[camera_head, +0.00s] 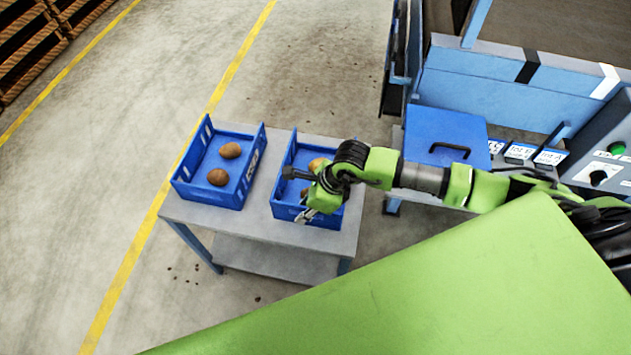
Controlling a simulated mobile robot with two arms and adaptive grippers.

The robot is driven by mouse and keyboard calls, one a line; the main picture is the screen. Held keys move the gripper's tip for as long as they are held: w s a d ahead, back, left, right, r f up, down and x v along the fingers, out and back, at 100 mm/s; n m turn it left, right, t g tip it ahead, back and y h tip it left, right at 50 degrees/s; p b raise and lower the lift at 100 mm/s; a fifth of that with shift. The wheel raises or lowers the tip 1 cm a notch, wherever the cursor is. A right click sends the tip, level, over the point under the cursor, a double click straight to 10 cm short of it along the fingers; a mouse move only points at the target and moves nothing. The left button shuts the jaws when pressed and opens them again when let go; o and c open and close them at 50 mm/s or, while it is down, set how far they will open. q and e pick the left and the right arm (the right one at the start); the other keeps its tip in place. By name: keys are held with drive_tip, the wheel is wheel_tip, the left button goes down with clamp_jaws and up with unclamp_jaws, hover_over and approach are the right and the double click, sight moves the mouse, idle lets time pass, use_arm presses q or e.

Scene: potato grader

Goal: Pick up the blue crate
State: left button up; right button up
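Two blue crates stand side by side on a grey table (190,211). The left blue crate (208,195) holds two potatoes (218,177). The right blue crate (285,212) holds at least one potato (317,164), and the rest of its inside is partly hidden by my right arm. My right gripper (305,214) is over the front part of the right crate, close to its front wall. I cannot tell whether it touches the crate, and its fingers are too small to read. My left gripper is not in view.
A light-blue machine (490,80) with a blue lid (445,135) and a control panel (605,155) stands right of the table. Wooden pallets (30,45) are at the far left.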

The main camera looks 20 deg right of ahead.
drive_tip(key=shift+x, duration=1.9)
clamp_jaws()
drive_tip(key=shift+w+r, duration=0.1)
